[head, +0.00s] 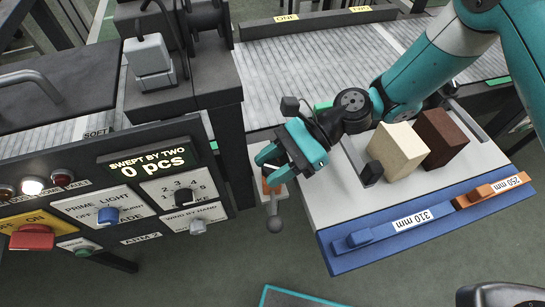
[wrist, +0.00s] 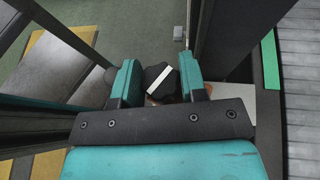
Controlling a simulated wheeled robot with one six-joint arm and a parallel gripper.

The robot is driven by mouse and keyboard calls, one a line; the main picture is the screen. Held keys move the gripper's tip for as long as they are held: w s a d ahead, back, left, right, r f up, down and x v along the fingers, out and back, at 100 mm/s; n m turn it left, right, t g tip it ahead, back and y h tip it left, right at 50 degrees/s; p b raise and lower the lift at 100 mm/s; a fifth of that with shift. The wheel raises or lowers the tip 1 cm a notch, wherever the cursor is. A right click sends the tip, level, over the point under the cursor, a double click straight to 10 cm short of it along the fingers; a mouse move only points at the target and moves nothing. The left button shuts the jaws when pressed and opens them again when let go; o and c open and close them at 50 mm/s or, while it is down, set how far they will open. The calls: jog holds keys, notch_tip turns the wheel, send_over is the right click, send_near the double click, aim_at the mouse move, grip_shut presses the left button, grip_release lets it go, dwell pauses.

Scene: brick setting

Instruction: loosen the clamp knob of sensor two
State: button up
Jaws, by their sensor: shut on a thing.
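My gripper (head: 270,171) points down beside the right side of the control panel, over a small light plate. In the wrist view, its two teal fingers (wrist: 161,84) are on either side of a dark knob (wrist: 155,76) with a white line across it, and are shut on it. The white line slants up to the right. In the head view the fingers mostly hide the knob. An orange part and a grey ball-ended lever (head: 274,222) show just below the fingers. No label at the knob tells which sensor it belongs to. A "TWO" label (head: 360,9) sits on the far conveyor rail.
The control panel (head: 125,190) reads "SWEPT BY TWO 0 pcs". A dark post (head: 232,150) stands close left of my gripper. A cream block (head: 397,155) and a brown block (head: 440,138) stand on the right-hand table, with blue (head: 362,238) and orange (head: 491,190) gauges along its front.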

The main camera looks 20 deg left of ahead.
jog(key=n+g+h+p, duration=0.1)
jog(key=n+g+h, duration=0.2)
jog(key=n, duration=0.1)
jog(key=shift+h, duration=0.4)
jog(key=p, duration=0.1)
jog(key=n+h+p, duration=0.1)
jog(key=shift+r+n+g+h+p, duration=0.25)
jog(key=shift+n+g+h+p, duration=0.05)
jog(key=shift+g+p, duration=0.1)
jog(key=shift+f+n+h+p, duration=0.25)
jog(key=shift+n+h+p, duration=0.15)
jog(key=shift+p, duration=0.1)
jog(key=o, duration=0.9)
